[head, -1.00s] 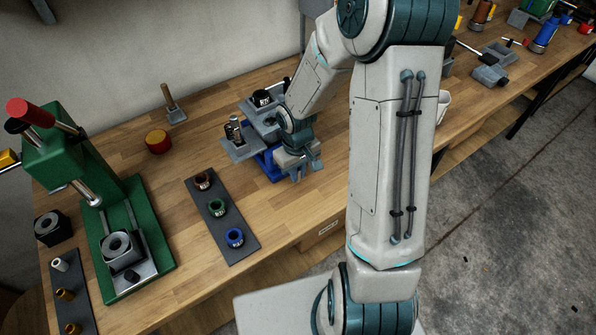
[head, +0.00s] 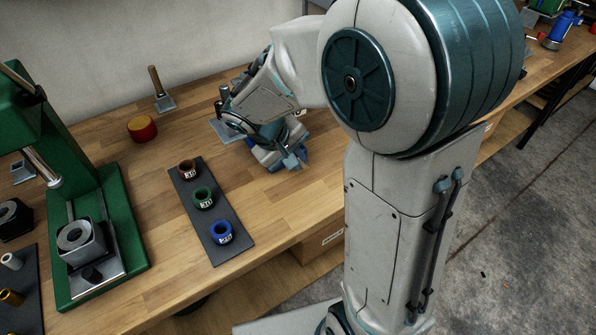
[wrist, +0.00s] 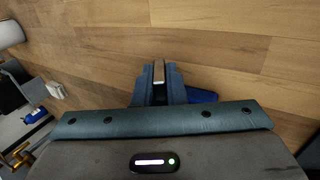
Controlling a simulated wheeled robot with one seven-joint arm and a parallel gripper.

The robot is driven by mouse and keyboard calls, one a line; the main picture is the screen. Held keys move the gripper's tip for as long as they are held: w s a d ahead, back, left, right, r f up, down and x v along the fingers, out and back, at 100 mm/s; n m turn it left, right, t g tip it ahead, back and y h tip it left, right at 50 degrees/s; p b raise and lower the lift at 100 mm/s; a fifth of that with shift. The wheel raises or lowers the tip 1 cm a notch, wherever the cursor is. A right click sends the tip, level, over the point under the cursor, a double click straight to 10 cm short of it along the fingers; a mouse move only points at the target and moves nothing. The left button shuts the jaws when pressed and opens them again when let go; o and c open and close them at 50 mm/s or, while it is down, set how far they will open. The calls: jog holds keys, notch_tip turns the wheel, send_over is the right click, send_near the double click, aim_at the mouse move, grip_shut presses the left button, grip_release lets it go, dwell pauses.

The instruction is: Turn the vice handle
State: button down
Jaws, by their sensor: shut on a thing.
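The vice, with a blue base (head: 263,157), stands near the front edge of the bench, mostly hidden behind my arm. Its blue base also shows in the wrist view (wrist: 203,95), right beside the fingers. My gripper (head: 291,161) is at the vice's front right, low over the bench. In the wrist view my gripper (wrist: 159,82) is shut with a narrow pale metal piece between its fingers, which looks like the vice handle (wrist: 158,72). The rest of the handle is hidden.
A dark strip (head: 232,239) with brown, green and blue rings lies left of the vice. A green press (head: 121,222) stands at far left. A red-yellow round piece (head: 142,128) and a wooden-handled tool (head: 157,87) sit behind. Bare bench lies between.

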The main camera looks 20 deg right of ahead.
jog(key=h+b, duration=0.1)
jog(key=b, duration=0.1)
jog(key=h+b, duration=0.1)
jog(key=b, duration=0.1)
jog(key=f+t+h+b, duration=0.1)
jog(key=b, duration=0.2)
jog(key=shift+a, duration=0.25)
jog(key=t+h+b, duration=0.1)
jog(key=h+b, duration=0.2)
jog(key=b, duration=0.2)
jog(key=shift+f, duration=0.2)
jog(key=h+b, duration=0.2)
jog(key=b, duration=0.1)
jog(key=shift+a+t+h+b, duration=0.1)
jog(key=shift+t+h+b, duration=0.2)
jog(key=shift+t+b, duration=0.1)
jog(key=shift+s+r+h+b, duration=0.1)
jog(key=shift+r+h+b, duration=0.05)
jog(key=shift+h+b, duration=0.35)
jog(key=shift+r, duration=0.1)
jog(key=c, duration=1.5)
grip_release()
